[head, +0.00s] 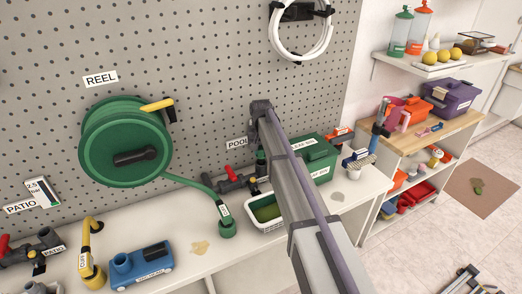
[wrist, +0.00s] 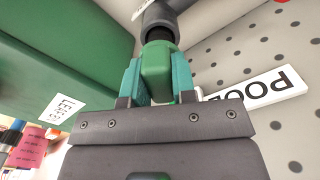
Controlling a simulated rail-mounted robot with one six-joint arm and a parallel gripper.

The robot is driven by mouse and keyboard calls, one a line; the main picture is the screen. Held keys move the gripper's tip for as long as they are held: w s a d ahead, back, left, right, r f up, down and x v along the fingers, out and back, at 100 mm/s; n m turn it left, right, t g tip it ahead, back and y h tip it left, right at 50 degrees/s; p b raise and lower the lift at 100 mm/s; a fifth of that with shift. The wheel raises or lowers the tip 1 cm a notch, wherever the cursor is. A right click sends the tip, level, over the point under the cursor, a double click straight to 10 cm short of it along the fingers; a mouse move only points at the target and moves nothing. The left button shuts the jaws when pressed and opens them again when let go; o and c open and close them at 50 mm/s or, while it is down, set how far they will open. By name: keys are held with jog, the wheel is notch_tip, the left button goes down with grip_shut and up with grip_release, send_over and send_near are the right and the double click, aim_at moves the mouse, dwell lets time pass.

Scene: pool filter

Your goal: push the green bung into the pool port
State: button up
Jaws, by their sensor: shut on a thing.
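The green bung (wrist: 157,72) is between the two teal fingers of my gripper (wrist: 155,82) in the wrist view, and the gripper is shut on it. The bung's far end lines up with the dark round pool port (wrist: 160,20) and meets or overlaps its mouth. I cannot tell how deep it sits. The POOL label (wrist: 258,97) is beside it. In the head view my gripper (head: 261,160) points down at the pool pipe (head: 235,182) with its red valve handle, under the POOL label (head: 237,143). My arm hides part of this area.
A white tray (head: 262,226) with green contents stands below the port. A green box (head: 316,158) stands close on the right. The green hose (head: 190,182) runs from the reel (head: 125,142) to a green fitting (head: 227,229) on the bench. The pegboard is close behind.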

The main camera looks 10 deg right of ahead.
aim_at(261, 156)
jog(key=shift+f+b, duration=1.55)
jog(key=shift+f, duration=0.05)
jog(key=o, duration=1)
jog(key=shift+r, duration=0.15)
notch_tip(261, 156, up, 5)
jog(key=p, duration=0.5)
notch_tip(261, 156, up, 11)
jog(key=p, duration=1.1)
jog(key=s+n, duration=0.2)
jog(key=s, duration=3.3)
jog(key=shift+s+f+n, duration=0.2)
jog(key=shift+s+n, duration=0.15)
jog(key=shift+n, duration=0.05)
